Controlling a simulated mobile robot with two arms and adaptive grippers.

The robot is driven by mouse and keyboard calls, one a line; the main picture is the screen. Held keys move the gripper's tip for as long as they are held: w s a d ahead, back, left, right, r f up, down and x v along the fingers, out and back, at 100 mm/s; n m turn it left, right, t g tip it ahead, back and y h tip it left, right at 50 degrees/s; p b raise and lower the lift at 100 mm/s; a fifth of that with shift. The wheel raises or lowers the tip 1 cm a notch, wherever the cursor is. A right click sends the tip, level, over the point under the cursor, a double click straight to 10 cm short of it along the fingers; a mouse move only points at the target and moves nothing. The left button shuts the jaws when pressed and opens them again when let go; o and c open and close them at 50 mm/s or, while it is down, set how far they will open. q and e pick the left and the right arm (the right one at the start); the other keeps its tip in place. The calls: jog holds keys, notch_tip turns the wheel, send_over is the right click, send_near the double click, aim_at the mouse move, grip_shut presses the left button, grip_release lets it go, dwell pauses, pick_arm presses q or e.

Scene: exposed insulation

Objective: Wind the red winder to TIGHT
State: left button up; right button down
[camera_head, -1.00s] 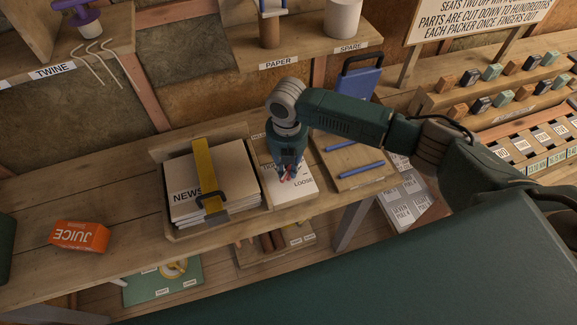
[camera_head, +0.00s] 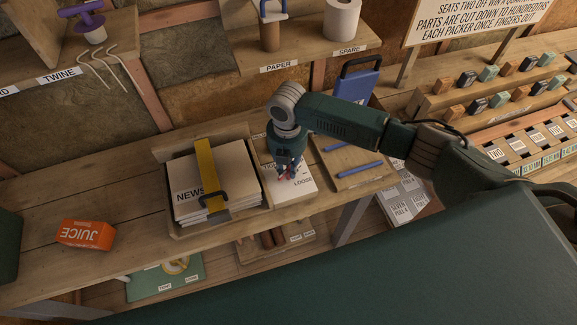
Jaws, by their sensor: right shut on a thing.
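The red winder (camera_head: 281,175) shows only as small bits of red under my right gripper, on a white plate (camera_head: 304,187) on the bench. The plate reads LOOSE at its right; the lettering on its left is mostly covered. My right gripper (camera_head: 285,172) points down onto the winder and is shut on it. The fingers and wrist hide most of the winder, so its exact angle cannot be read. My left gripper is not in view.
Left of the plate is a wooden tray (camera_head: 176,229) of newspapers (camera_head: 235,173) under a yellow strap (camera_head: 207,170). To the right, a wooden board (camera_head: 343,167) holds blue rods. Bare bench lies around the carton.

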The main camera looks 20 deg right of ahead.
jog(key=shift+a, duration=0.1)
jog(key=shift+r+m+p, duration=0.15)
jog(key=shift+m+p, duration=0.25)
jog(key=shift+p, duration=0.2)
jog(key=shift+m, duration=0.3)
jog(key=shift+m+p, duration=0.5)
jog(key=shift+p, duration=0.25)
jog(key=shift+m, duration=0.4)
